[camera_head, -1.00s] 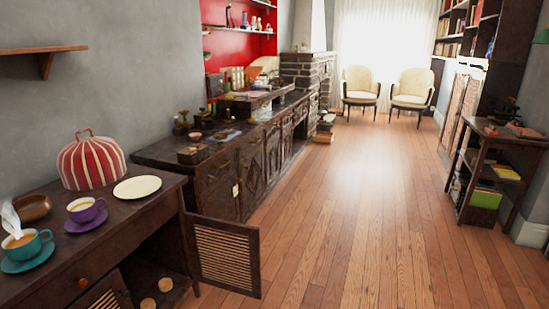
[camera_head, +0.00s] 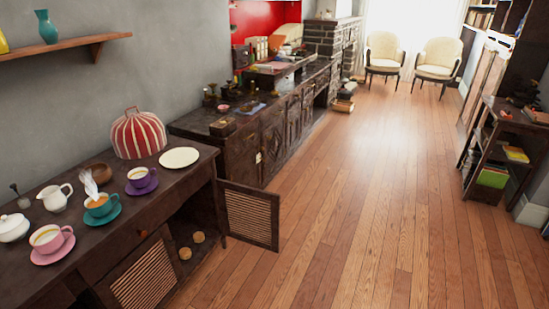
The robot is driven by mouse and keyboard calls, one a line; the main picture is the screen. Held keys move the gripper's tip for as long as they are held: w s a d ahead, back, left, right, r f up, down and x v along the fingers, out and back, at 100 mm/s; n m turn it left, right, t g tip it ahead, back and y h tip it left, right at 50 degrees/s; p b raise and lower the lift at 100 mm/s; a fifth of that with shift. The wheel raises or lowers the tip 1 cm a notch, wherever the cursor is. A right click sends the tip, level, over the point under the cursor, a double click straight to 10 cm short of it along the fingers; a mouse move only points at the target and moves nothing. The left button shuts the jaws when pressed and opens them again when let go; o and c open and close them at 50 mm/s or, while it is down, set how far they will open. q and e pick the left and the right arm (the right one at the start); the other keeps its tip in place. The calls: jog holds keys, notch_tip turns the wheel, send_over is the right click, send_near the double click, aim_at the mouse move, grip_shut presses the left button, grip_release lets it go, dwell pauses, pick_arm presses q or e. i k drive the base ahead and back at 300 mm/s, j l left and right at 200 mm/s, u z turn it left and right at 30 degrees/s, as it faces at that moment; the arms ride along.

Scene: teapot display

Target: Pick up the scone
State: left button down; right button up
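Two small round tan pieces that look like scones lie low inside the open dark wooden cabinet at the lower left. One tan piece (camera_head: 185,253) is nearer the front and the other tan piece (camera_head: 198,237) is just behind it to the right. They are too small for me to be sure what they are. The cabinet's slatted door (camera_head: 250,216) stands open to their right. No other scone is plain to see. A red-and-white striped tea cosy (camera_head: 138,134) stands on the cabinet top and hides whatever is under it. Neither of my grippers is in view.
The cabinet top (camera_head: 92,245) holds a cream plate (camera_head: 179,157), a purple cup (camera_head: 139,177), a teal cup (camera_head: 101,205), a pink cup (camera_head: 47,238), a white jug (camera_head: 55,197) and a brown bowl (camera_head: 97,173). The wooden floor (camera_head: 330,215) to the right is clear.

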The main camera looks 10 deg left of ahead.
aim_at(199, 237)
jog(key=i+l+z, duration=0.3)
jog(key=i+z, duration=0.15)
jog(key=i, duration=0.15)
jog(key=i+l+z, duration=0.2)
jog(key=i, duration=0.45)
jog(key=i+l+z, duration=0.2)
jog(key=i, duration=0.45)
jog(key=i+u, duration=0.7)
jog(key=i+l+u, duration=0.2)
jog(key=i+u, duration=0.3)
jog(key=u, duration=0.3)
jog(key=i+l+u, duration=0.15)
jog(key=u, duration=0.25)
jog(key=i+l+u, duration=0.15)
jog(key=u, duration=0.3)
jog(key=i+l+u, duration=0.1)
jog(key=u, duration=0.3)
jog(key=i+l+u, duration=0.1)
jog(key=l+u, duration=0.2)
jog(key=u, duration=0.15)
jog(key=l+u, duration=0.25)
jog(key=u, duration=0.15)
jog(key=i+l+u, duration=0.1)
jog(key=l+u, duration=0.5)
jog(key=j+z, duration=0.25)
jog(key=j, duration=0.25)
jog(key=k+j+z, duration=0.25)
jog(key=j, duration=0.25)
jog(key=i+j, duration=0.05)
jog(key=i, duration=0.05)
